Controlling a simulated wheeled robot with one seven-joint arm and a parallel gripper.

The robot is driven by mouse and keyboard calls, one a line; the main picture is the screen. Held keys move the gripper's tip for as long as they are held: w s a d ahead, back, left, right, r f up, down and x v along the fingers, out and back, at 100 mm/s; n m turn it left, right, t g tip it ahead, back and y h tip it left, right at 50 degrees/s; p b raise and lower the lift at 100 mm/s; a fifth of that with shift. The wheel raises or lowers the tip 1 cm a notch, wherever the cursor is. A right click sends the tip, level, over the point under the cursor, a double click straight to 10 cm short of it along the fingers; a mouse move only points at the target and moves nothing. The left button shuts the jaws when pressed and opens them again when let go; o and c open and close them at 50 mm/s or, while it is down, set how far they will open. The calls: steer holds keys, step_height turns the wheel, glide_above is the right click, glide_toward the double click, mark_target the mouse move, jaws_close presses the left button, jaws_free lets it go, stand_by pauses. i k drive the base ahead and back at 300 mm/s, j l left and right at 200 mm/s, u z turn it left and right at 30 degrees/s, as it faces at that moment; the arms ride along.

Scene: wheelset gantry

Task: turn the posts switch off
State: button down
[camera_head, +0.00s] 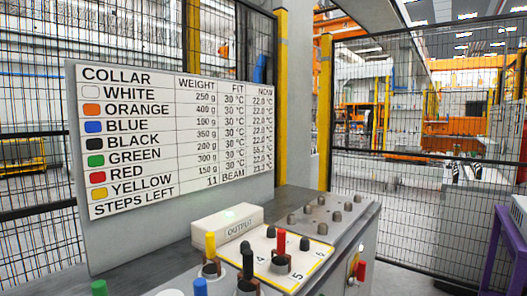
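No label reading "posts" is legible, so I cannot tell which part is the posts switch. A red lever-like part (361,271) sits on the right side face of the grey bench (335,262), with a small yellow part (353,262) beside it; their setting is too small to read. My gripper is not in view.
A board (170,135) listing collars stands behind the bench. Several dark studs (322,213) lie right. Mesh fencing (420,180) encloses the area; a purple frame (493,245) stands right.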

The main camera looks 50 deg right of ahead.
mark_target(359, 269)
steer(key=z, duration=1.45)
steer(key=i+l+z, duration=0.15)
steer(key=i+l, duration=0.7)
steer(key=i, duration=0.05)
